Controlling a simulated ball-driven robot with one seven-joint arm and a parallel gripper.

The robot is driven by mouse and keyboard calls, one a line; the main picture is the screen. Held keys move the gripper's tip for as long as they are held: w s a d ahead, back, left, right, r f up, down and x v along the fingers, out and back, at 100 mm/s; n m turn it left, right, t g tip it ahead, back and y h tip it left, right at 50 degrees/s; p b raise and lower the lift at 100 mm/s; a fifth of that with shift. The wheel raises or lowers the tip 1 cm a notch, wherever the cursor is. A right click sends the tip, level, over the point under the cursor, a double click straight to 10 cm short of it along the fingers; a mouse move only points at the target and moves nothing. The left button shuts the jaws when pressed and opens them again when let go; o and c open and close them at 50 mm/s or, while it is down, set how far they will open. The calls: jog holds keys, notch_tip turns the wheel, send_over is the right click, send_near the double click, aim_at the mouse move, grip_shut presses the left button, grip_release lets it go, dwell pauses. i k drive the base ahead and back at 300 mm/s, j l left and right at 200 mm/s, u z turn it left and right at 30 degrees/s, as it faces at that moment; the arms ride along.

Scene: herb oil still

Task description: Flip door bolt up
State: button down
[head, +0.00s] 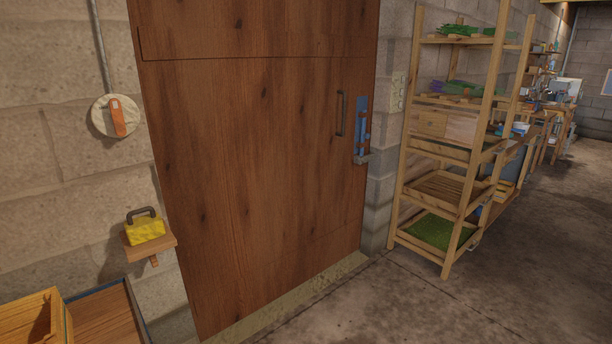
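A large brown wooden door (255,170) fills the middle of the head view and looks shut. The door bolt (361,158) sits near its right edge on a blue upright plate (362,118). A grey part of the bolt lies at the plate's lower end, close to the door frame. The bolt is small in this view, so its exact position is hard to tell. A dark vertical handle (340,114) is to the left of the plate. My gripper is not in view.
A wooden shelf rack (468,150) with green herbs stands right of the door. Left are a round wall switch with an orange lever (117,117), a yellow padlock-shaped block (146,230) on a small shelf, and a wooden crate (30,315). The concrete floor (365,305) before the door's right side is clear.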

aim_at(363, 120)
jog(key=i, duration=3.95)
jog(key=z, duration=0.3)
